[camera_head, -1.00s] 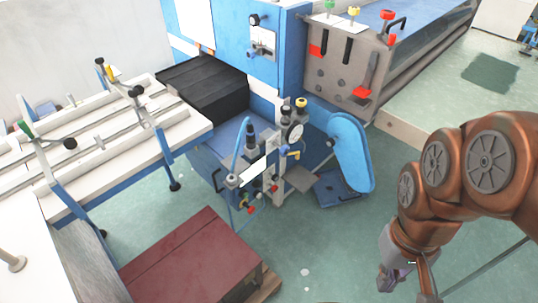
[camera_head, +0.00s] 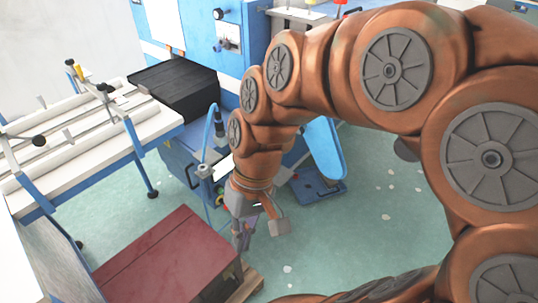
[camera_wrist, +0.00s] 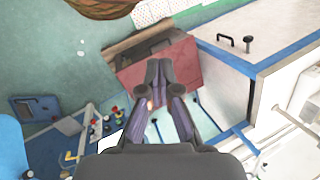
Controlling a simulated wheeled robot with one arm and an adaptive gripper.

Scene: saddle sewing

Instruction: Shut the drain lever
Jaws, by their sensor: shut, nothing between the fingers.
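My gripper (camera_head: 243,238) hangs downward beside the air-fitting assembly of the blue machine, close to the maroon box. In the wrist view its two fingers (camera_wrist: 158,72) meet at the tips, shut and empty, with the maroon box behind them. The assembly's small fittings (camera_wrist: 106,123), with red and yellow parts, show left of the fingers in the wrist view, apart from them. A yellow handle (camera_wrist: 71,157) shows lower left. I cannot tell which small part is the drain lever. In the head view my arm hides most of the assembly.
The maroon box (camera_head: 165,255) stands on the floor in front of the machine. A white-topped table (camera_head: 75,155) with a blue frame is at left. A blue pedal (camera_head: 318,187) lies on the floor behind my arm. The green floor is clear around these.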

